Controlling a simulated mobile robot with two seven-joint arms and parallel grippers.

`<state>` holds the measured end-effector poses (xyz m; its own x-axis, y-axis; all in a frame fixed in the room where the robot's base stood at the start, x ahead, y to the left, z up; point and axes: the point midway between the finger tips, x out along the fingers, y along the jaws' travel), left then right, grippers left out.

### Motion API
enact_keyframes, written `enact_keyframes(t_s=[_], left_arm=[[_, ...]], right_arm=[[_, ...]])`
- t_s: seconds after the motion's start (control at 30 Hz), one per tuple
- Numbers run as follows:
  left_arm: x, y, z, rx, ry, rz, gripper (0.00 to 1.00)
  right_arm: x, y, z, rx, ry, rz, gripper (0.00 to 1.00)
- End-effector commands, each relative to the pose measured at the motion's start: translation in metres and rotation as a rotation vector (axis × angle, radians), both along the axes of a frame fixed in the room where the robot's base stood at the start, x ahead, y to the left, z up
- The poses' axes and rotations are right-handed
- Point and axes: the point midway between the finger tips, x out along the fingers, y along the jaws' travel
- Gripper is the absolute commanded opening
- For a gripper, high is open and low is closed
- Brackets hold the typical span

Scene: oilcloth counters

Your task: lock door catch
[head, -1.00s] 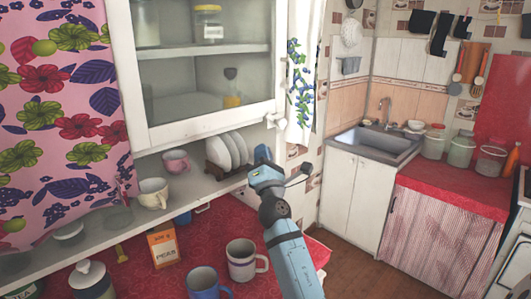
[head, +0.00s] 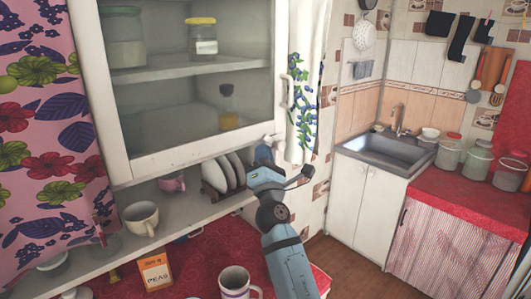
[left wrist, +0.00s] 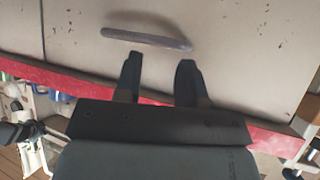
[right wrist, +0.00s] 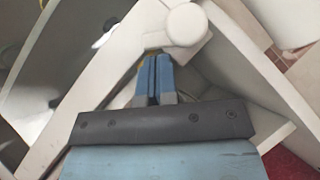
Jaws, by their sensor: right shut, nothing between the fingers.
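The door catch, with a round white knob (right wrist: 187,24), is at the top of the right wrist view. In the head view the catch (head: 273,138) is at the lower right corner of the white-framed glass cabinet door (head: 175,157). My right gripper (head: 264,152) is just below the catch, shut and empty. In the right wrist view its fingertips (right wrist: 155,58) are together close under the knob; whether they touch it I cannot tell. My left gripper (left wrist: 158,62) is open and empty below a bar handle (left wrist: 148,39) on a pale panel.
Below the cabinet, an open shelf holds a plate rack (head: 222,172) and a cream cup (head: 141,217). A pea box (head: 155,272) and a mug (head: 236,283) stand on the red counter. A curtain (head: 303,95) hangs right of the cabinet. The sink (head: 385,150) is further right.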

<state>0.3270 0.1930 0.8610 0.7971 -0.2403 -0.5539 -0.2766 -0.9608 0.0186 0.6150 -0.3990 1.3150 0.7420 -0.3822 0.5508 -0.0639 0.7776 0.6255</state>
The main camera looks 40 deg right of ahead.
Motion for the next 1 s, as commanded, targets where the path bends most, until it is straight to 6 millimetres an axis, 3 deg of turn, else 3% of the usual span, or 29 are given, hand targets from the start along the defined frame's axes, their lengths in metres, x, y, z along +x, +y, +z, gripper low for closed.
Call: enact_keyframes(t_s=[0.67, 1.0], left_arm=[[0.0015, 0.0013, 0.0106, 0.001, -0.004, 0.002, 0.37], [0.0023, 0.0015, 0.0091, 0.000, -0.008, 0.004, 0.37]], right_arm=[[-0.0016, 0.0035, 0.0117, 0.001, 0.000, -0.001, 0.00], [-0.0013, 0.0034, 0.0085, 0.001, 0.000, -0.001, 0.00]])
